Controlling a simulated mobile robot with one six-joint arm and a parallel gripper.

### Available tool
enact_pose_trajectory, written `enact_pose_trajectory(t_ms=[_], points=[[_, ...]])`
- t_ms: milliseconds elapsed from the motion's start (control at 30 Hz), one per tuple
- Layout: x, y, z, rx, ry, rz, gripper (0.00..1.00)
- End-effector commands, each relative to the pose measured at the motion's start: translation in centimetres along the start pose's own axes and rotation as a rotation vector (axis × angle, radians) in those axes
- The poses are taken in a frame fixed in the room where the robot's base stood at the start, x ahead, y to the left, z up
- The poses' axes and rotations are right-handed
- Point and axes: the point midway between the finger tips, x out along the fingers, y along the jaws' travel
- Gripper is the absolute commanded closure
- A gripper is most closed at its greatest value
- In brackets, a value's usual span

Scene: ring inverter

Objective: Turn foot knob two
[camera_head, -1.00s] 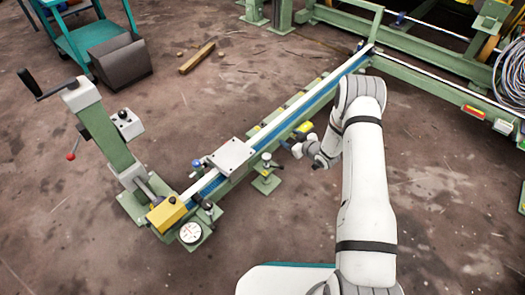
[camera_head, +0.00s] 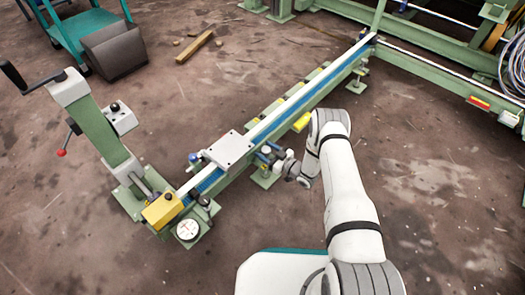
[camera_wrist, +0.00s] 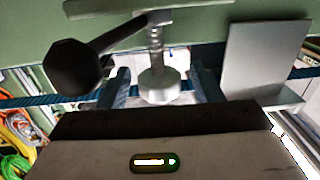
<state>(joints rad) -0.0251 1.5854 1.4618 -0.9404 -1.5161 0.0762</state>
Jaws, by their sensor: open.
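A levelling foot (camera_head: 262,178) stands under the middle of the long green rail (camera_head: 290,108), on the side facing me. My gripper (camera_head: 272,157) is at this foot and hides most of its upper part. In the wrist view a threaded spindle (camera_wrist: 155,42) ends in a pale round knob or nut (camera_wrist: 160,84). My open gripper (camera_wrist: 164,78) has one finger on each side of the knob; I cannot tell whether they touch it. A black faceted handle (camera_wrist: 74,66) on a rod is just left of the left finger.
A flat grey plate (camera_wrist: 262,58) is close right of the fingers. On the rail sit a metal carriage plate (camera_head: 230,149) and a yellow block (camera_head: 163,210). A dial (camera_head: 188,229) is at the near end.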

Motion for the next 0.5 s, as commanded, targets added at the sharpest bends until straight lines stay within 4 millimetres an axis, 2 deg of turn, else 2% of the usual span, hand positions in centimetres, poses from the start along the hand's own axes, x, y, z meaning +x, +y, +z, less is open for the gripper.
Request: enact_pose_trajectory(t_ms=[167,433,500], points=[[1.5,0.0,0.1,-0.001,-0.001,0.000,0.41],[1.7,0.0,0.0,0.000,-0.001,0.001,0.41],[1.7,0.0,0.0,0.000,-0.001,0.001,0.45]])
